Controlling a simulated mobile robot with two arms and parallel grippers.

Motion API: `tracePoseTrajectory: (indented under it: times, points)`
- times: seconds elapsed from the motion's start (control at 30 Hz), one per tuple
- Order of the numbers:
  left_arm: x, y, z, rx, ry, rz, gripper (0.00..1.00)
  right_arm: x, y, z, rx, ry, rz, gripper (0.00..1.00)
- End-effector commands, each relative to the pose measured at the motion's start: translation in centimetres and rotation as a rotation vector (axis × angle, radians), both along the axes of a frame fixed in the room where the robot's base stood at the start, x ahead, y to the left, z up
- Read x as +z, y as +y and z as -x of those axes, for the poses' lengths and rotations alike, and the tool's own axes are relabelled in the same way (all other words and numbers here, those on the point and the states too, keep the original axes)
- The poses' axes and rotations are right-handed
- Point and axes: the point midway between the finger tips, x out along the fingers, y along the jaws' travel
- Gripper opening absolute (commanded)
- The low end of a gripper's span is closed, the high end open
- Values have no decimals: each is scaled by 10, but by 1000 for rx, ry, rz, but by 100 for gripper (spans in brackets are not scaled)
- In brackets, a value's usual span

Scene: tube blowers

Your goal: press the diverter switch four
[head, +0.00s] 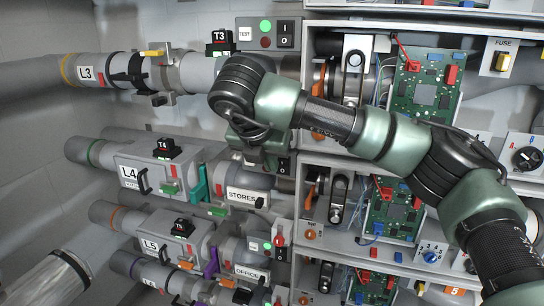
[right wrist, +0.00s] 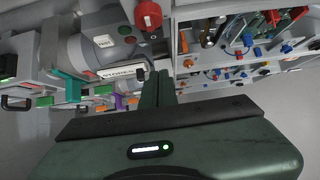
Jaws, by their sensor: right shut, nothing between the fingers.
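My right gripper (head: 268,160) is shut and empty. It hangs below my wrist at the L4 row, in front of that row's switch panel. A black rocker switch (head: 284,166) shows just right of it, and the rest of that panel is hidden behind the gripper. A gap to the panel seems to remain, but contact cannot be told. My left gripper is not in view.
The L4 diverter housing (head: 142,178) and STORES tube (head: 246,194) lie left and below. The L3 switch box (head: 268,33) is above; the L5 housing (head: 170,240) is below. Open cabinets with circuit boards (head: 422,85) stand right, behind my right arm.

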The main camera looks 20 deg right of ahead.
Motion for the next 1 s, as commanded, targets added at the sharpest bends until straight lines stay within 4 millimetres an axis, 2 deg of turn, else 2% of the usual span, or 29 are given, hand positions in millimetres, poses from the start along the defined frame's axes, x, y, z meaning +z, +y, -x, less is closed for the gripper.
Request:
tracePoseTrajectory:
  times: [0.33, 0.4, 0.6, 1.0]
  points:
    - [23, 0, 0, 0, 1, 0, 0, -58, -26, -36, -2, 4, 1, 0]
    - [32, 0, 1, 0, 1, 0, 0, -48, -32, -46, -5, -1, -2, 0]
    - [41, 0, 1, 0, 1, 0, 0, -43, -43, -63, -3, 2, -1, 0]
    - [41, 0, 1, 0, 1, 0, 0, -43, -45, -67, 0, 1, -1, 0]
